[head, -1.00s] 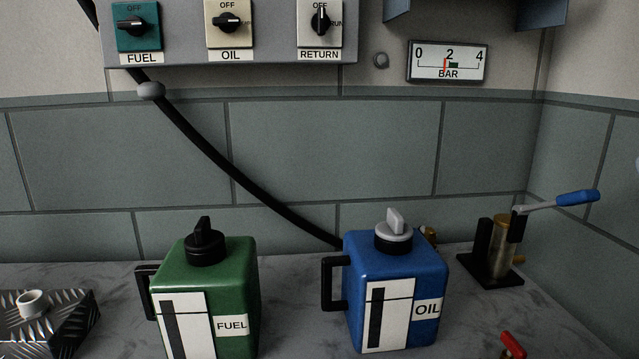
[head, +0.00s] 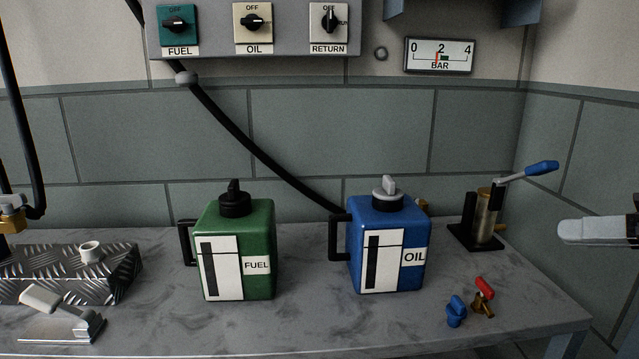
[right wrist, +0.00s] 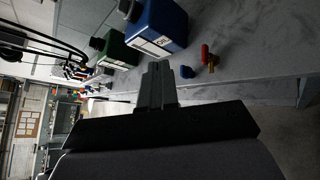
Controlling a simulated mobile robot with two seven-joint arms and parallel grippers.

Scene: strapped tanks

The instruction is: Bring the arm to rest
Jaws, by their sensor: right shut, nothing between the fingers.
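My right gripper (head: 590,230) is at the right edge of the head view, in the air to the right of the bench. Its fingers are together and hold nothing; the closed fingers also show in the right wrist view (right wrist: 157,88). The blue OIL tank (head: 386,245) stands upright on the bench, well to the left of the gripper. The green FUEL tank (head: 236,250) stands upright further left. Both tanks have their caps on. My left gripper is not in view.
A hand pump (head: 487,220) with a blue-tipped lever stands at the bench's back right, nearest my gripper. A red-handled valve (head: 482,297) and a blue one (head: 456,311) lie near the front right. A tread-plate block (head: 110,275) sits at left. Bare bench (head: 330,320) lies in front.

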